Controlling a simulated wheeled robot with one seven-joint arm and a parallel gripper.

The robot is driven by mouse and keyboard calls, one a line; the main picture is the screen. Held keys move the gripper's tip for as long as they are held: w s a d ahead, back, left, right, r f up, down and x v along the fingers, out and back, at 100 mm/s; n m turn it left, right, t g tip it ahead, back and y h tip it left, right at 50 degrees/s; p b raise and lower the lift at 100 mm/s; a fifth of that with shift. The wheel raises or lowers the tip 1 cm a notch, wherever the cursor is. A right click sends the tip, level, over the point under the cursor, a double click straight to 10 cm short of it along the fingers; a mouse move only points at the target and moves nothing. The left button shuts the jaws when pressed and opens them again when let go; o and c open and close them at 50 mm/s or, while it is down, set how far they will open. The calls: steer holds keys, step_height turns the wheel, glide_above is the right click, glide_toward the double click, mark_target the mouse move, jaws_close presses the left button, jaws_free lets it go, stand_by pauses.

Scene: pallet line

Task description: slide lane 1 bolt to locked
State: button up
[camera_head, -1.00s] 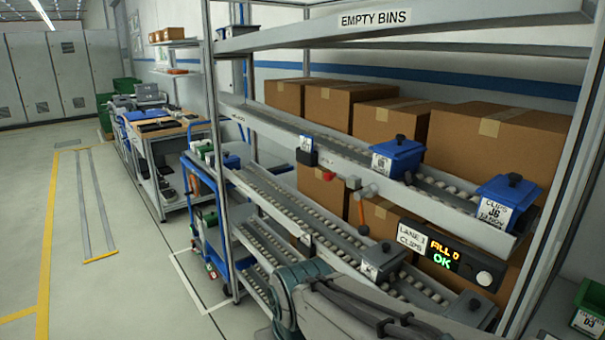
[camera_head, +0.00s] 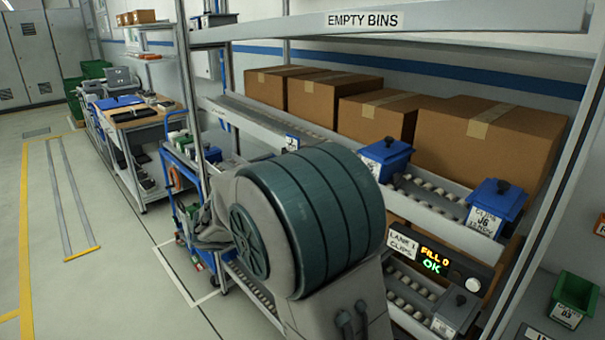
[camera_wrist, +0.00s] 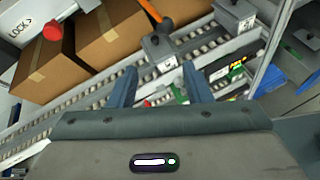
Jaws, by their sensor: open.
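In the wrist view a red knob (camera_wrist: 53,30) shows at the upper left, beside a white label (camera_wrist: 20,32) on which "LOCK" can be read. It appears to be the bolt's handle, but how far it is slid cannot be told. My gripper (camera_wrist: 159,68) is open, with nothing clearly between its fingers, and points at the roller lanes, to the right of and below the knob in that picture. In the head view my arm hides the knob and the gripper. The lane 1 display (camera_head: 432,258) reads "FILL 0" and "OK".
Grey bins (camera_wrist: 160,48) sit on the lower rollers. Blue bins (camera_head: 385,162) stand on the upper lane, with cardboard boxes (camera_head: 510,135) behind. A rack post (camera_head: 186,100) stands left of my arm. The floor at left is open.

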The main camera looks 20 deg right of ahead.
steer(key=w+a+r+n+t+h+p, duration=0.2)
steer(key=w+a+r+n+t+h, duration=0.3)
steer(key=w, duration=0.4)
steer(key=w+d+n+p, duration=0.1)
steer(key=w+d, duration=0.4)
steer(key=d, duration=0.8)
steer(key=shift+f+g+y+p, duration=0.3)
steer(key=shift+f+y+p, duration=0.1)
steer(key=shift+p, duration=0.4)
steer(key=shift+s, duration=0.1)
jaws_close()
